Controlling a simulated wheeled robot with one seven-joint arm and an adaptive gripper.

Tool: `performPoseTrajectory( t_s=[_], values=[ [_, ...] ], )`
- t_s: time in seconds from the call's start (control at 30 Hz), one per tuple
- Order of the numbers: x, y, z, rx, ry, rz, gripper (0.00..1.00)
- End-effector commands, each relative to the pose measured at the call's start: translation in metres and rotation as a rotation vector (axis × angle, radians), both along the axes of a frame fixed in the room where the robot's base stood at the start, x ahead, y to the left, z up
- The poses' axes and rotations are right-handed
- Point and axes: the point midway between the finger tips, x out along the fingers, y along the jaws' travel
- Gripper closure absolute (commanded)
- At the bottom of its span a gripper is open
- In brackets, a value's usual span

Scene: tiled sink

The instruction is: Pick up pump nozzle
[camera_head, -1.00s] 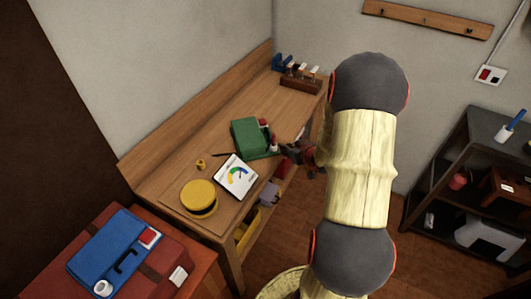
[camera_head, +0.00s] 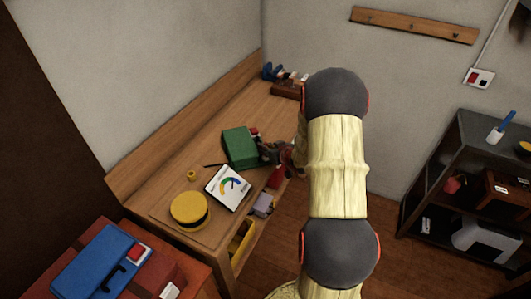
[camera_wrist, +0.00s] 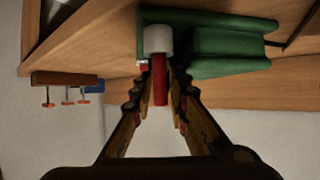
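A slim red piece with a pale cap (camera_wrist: 160,88), which I take to be the pump nozzle, stands between my fingertips in the wrist view. My gripper (camera_wrist: 161,80) has its two fingers drawn close together on either side of it and looks shut on it. The contact faces are too small to see clearly. The piece is beside a green block (camera_wrist: 230,45), which is also in the head view (camera_head: 239,147). In the head view my gripper (camera_head: 272,152) is just right of this block, at the bench's front edge, partly covered by my arm.
The wooden bench (camera_head: 170,200) also bears a gauge board (camera_head: 228,188), a yellow round tin (camera_head: 189,208) and a small yellow piece (camera_head: 192,174). A rack (camera_head: 288,90) stands at the far end. A red case and blue box (camera_head: 100,260) are at lower left. Dark shelves (camera_head: 440,180) stand right.

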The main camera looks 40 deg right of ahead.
Motion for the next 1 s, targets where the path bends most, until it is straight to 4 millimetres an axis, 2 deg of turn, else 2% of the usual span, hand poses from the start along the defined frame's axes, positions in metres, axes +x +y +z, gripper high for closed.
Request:
performPoseTrajectory(
  t_s=[0.17,0.47,1.0],
  values=[
    [0.0001,-0.0001,0.0011,0.0,-0.001,0.0,0.84],
    [-0.0001,0.0,0.0009,0.0,0.0,0.0,1.0],
    [0.0,-0.0001,0.0044,0.0,-0.001,0.0,1.0]
  ],
)
